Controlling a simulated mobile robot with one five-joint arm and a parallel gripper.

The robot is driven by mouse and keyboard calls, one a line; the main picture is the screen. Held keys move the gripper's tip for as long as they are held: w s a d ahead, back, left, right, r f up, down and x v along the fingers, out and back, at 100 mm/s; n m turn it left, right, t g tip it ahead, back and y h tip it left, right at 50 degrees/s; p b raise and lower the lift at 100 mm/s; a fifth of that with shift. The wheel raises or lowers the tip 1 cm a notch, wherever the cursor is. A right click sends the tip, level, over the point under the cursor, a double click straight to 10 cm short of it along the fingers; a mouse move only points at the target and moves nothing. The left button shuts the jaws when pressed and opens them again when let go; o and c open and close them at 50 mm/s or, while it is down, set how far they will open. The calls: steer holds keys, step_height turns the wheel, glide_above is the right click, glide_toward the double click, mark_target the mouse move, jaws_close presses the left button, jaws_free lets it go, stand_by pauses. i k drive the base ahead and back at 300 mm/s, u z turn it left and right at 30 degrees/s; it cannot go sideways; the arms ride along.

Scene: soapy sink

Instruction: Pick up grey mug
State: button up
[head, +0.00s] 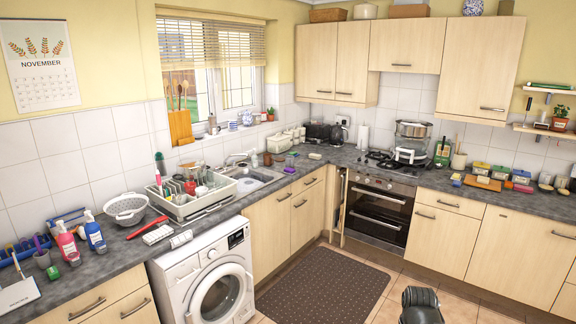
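I cannot pick out a grey mug with certainty. A dark rounded part at the bottom edge, right of centre, looks like my own arm. It is over the floor, far from the counters. No gripper fingers show.
A dish rack (190,208) with several items stands beside the sink (250,182), near a white colander (126,208). A washing machine (205,280) sits below the counter. A dark mat (325,286) lies on the open floor before the oven (377,213).

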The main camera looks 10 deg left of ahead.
mark_target(289, 160)
steer(key=u, duration=0.05)
steer(key=i, duration=6.5)
steer(key=u, duration=4.4)
